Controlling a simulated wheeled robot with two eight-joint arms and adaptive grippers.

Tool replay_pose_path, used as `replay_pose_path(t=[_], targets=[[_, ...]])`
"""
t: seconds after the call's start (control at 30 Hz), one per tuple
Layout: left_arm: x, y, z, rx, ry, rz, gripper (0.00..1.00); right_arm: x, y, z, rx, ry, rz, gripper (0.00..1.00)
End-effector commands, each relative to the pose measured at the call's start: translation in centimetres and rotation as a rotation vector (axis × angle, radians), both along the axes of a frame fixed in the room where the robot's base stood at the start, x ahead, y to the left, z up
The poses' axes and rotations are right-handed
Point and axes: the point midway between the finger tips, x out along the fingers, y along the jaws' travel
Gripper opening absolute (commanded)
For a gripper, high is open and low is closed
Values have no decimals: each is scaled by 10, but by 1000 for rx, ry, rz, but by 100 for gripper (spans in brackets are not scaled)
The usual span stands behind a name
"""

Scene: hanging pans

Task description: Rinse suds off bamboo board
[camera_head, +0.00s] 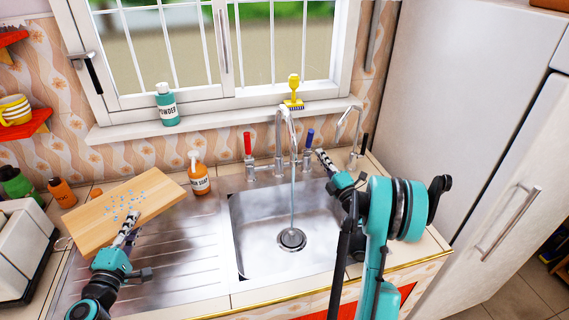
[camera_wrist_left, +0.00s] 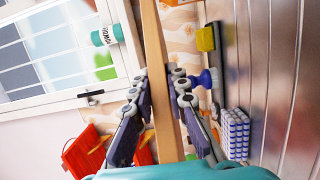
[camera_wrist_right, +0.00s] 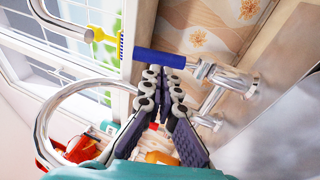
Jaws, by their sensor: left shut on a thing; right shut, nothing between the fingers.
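The bamboo board (camera_head: 155,194) is held tilted above the drainboard, left of the sink, with blue-white suds dots on its face. My left gripper (camera_head: 131,226) is shut on the board's near edge; in the left wrist view the board (camera_wrist_left: 157,50) stands edge-on between the fingers. Water (camera_head: 292,195) runs from the chrome faucet (camera_head: 281,125) into the steel sink (camera_head: 255,225). My right gripper (camera_head: 321,153) is shut and empty beside the blue tap handle (camera_head: 309,137). In the right wrist view its fingertips are close to the blue handle (camera_wrist_right: 158,59); contact is unclear.
A red tap handle (camera_head: 248,144) stands left of the faucet. An orange soap bottle (camera_head: 199,180) stands behind the drainboard (camera_head: 190,255). A second curved spout (camera_head: 357,130) is at the right. The sink basin is empty.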

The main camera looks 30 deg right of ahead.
Motion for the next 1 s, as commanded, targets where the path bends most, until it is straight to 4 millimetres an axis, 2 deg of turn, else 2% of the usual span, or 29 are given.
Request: replay_pose_path(t=[0.1,0.3,0.77,1.0], targets=[[0,0,-6,0,0,0,0,19,-1,4,-1,0,2,0],[0,0,-10,0,0,0,0,37,-3,10,1,0,1,0],[0,0,-9,0,0,0,0,41,-4,13,2,5,0,0],[0,0,17,0,0,0,0,46,-4,23,39,130,6,0]])
